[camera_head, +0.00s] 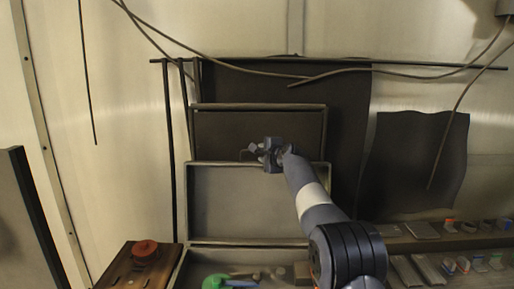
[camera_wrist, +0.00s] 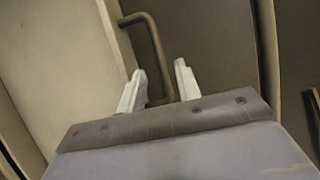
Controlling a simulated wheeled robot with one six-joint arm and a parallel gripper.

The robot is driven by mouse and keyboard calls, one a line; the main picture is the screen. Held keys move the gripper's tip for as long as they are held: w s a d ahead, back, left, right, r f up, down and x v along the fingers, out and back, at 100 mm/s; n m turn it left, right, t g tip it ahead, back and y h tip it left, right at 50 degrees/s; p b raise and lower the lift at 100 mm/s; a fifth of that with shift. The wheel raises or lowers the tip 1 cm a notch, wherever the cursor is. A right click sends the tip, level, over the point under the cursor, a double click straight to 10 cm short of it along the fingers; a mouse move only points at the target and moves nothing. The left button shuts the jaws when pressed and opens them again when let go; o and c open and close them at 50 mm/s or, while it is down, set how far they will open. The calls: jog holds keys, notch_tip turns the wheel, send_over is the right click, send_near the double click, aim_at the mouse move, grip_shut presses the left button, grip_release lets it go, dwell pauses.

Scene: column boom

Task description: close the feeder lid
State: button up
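The feeder lid appears to be the framed grey panel (camera_head: 245,205) standing upright behind an open box (camera_head: 168,268) in the head view; its hinge is not clear. A bent bar handle (camera_wrist: 150,40) stands out from a panel in the wrist view. My gripper (camera_head: 258,151) is at the panel's top edge in the head view. In the wrist view, my gripper (camera_wrist: 160,68) is open, its two pale fingers apart, with the handle's long bar between them. Gaps show on both sides of the bar. I cannot tell how deep the bar sits between the fingers.
A darker framed panel (camera_head: 258,132) stands above the grey one. A green object (camera_head: 228,282) lies in the box. A red knob (camera_head: 145,248) sits on a wooden block at lower left. Shelves with several small items (camera_head: 465,262) are at right. Cables hang across the back wall.

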jog(key=p+x, duration=0.2)
jog(key=x, duration=0.1)
jog(key=shift+w+a+p, duration=0.2)
jog(key=shift+w+p, duration=0.1)
jog(key=shift+w, duration=0.1)
jog(key=shift+w+a+f+p, duration=0.25)
jog(key=shift+w+f+p, duration=0.05)
jog(key=shift+w+p, duration=0.3)
jog(key=shift+c, duration=0.3)
grip_shut()
